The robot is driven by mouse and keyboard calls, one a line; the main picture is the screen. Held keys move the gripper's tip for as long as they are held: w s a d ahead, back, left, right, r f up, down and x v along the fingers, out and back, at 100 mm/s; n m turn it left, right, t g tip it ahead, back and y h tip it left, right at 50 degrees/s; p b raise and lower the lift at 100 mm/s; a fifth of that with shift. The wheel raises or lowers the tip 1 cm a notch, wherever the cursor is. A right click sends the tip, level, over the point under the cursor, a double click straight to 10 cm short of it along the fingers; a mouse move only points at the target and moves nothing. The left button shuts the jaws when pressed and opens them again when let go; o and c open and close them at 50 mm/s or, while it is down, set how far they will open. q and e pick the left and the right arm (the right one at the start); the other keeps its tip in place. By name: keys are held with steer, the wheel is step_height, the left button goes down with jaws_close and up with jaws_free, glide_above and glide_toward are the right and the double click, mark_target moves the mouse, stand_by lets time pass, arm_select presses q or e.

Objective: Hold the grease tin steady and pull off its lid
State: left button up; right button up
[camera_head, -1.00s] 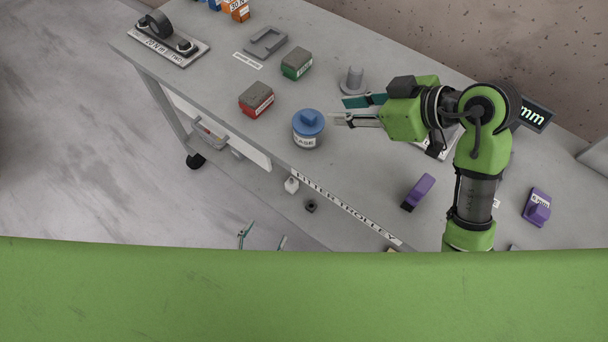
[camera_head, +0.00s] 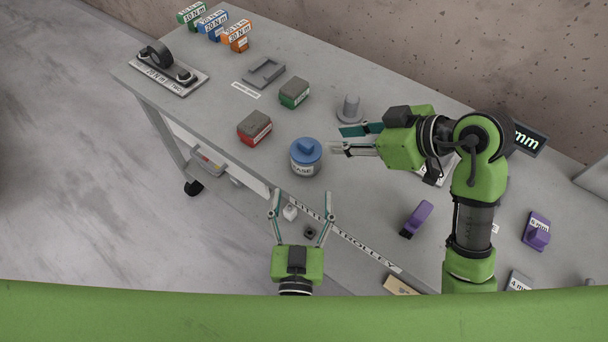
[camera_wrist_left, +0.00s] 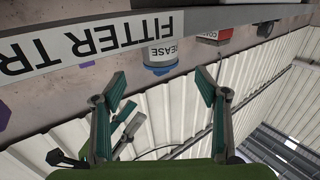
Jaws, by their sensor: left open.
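The grease tin (camera_head: 305,169) is a white-grey tin with a blue knobbed lid (camera_head: 306,149). It stands upright near the trolley's front edge, lid on. My left gripper (camera_head: 302,203) is open and empty, in front of that edge, its fingers pointing at the tin and apart from it. In the left wrist view the tin (camera_wrist_left: 162,54) appears upside down beyond my open fingertips (camera_wrist_left: 160,82), its blue lid (camera_wrist_left: 160,70) lowest. My right gripper (camera_head: 338,140) is open, its fingertips just right of the tin with nothing visible between them.
A red box (camera_head: 254,129) and a green box (camera_head: 294,93) stand left of and behind the tin. A grey peg (camera_head: 350,108) stands behind my right gripper. A purple block (camera_head: 416,219) lies to the right. The trolley's lettered front edge (camera_head: 350,240) runs beside my left gripper.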

mark_target(306, 155)
arm_select(q)
steer(key=w, duration=1.2)
steer(key=shift+w+d, duration=0.3)
steer(key=shift+d, duration=0.05)
steer(key=c, duration=1.7)
